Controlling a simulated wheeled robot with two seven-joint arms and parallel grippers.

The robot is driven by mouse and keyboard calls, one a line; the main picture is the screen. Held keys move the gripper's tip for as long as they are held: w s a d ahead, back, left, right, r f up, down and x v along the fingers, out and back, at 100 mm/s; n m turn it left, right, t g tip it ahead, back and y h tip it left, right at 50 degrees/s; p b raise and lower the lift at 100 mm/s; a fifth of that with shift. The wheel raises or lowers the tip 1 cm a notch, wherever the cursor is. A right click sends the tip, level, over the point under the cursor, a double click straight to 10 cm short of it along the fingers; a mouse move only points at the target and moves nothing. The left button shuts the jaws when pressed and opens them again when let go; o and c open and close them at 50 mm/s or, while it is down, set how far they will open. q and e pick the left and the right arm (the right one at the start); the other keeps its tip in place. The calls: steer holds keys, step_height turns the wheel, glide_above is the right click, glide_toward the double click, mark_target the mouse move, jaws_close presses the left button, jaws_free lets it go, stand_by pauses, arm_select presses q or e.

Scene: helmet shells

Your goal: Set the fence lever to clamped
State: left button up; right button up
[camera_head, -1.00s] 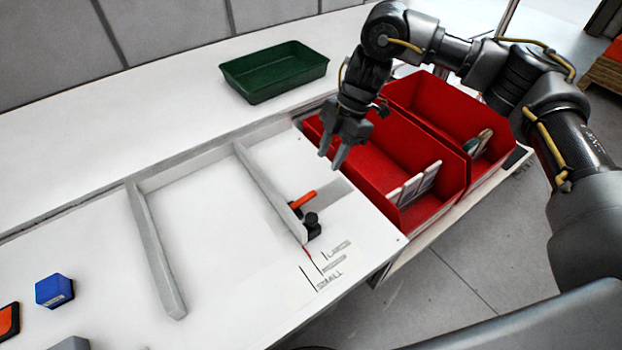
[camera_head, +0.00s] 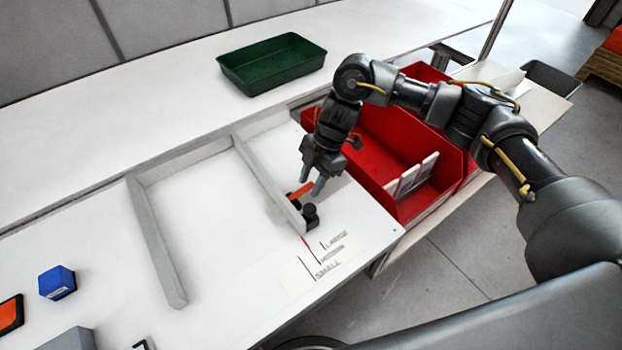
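The fence (camera_head: 268,183) is a grey bar standing on the white table. My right gripper (camera_head: 311,188) hangs just over the lever, fingers pointing down and spread apart. The fingers partly cover the lever's end; I cannot tell whether they touch it. The gripper holds nothing that I can see. My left gripper is not in view.
Red bins (camera_head: 385,150) stand right of the fence. A green tray (camera_head: 271,63) lies behind. A second grey bar (camera_head: 157,245) stands left. Size marks (camera_head: 322,262) are printed near the clamp. A blue block (camera_head: 57,282) lies far left.

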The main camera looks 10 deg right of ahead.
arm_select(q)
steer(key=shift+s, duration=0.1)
arm_select(e)
jaws_close()
steer(key=shift+d+f+y+b, duration=0.2)
steer(key=shift+f+y+b, duration=0.25)
steer(key=shift+y, duration=0.25)
steer(key=shift+g, duration=0.3)
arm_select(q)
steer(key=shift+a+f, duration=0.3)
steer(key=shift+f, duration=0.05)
arm_select(e)
jaws_free()
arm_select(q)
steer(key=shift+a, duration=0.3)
